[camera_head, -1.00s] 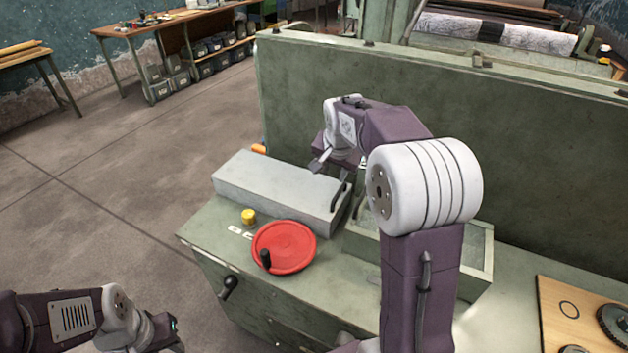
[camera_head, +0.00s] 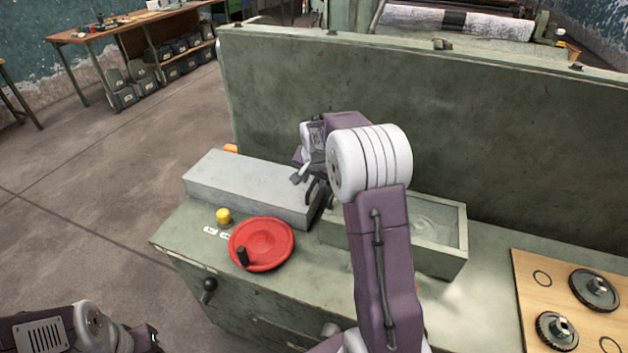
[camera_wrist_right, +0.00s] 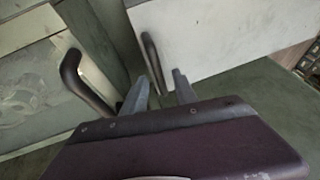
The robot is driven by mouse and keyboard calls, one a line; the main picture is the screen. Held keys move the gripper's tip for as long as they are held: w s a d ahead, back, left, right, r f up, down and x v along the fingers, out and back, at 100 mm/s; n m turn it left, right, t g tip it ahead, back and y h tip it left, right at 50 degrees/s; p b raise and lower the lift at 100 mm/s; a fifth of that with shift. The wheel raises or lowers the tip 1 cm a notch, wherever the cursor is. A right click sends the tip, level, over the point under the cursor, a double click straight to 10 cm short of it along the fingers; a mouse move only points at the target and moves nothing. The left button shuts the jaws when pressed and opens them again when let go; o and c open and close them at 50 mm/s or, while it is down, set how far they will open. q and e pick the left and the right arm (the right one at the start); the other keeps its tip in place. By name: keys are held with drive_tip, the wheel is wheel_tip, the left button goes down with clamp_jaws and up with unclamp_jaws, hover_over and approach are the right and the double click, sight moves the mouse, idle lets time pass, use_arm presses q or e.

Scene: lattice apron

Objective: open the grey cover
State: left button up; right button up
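The grey cover (camera_head: 250,185) is a long flat-topped grey box shape lying closed on the green machine bench; its pale face also shows in the right wrist view (camera_wrist_right: 215,35). My right gripper (camera_head: 299,178) is over the cover's right end. In the right wrist view its two grey fingers (camera_wrist_right: 160,92) are apart, with the handle's lower end appearing between their tips; I cannot tell whether they touch it. My left gripper (camera_head: 150,340) is at the lower left, partly cut off, its fingers unclear.
A red handwheel (camera_head: 262,243) and yellow knob (camera_head: 223,216) sit in front of the cover. A green box with a clear top (camera_head: 435,228) stands to the right; a second dark handle (camera_wrist_right: 80,80) is beside it. A tall green panel (camera_head: 480,140) rises behind.

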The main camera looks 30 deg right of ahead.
clamp_jaws()
idle(1.4)
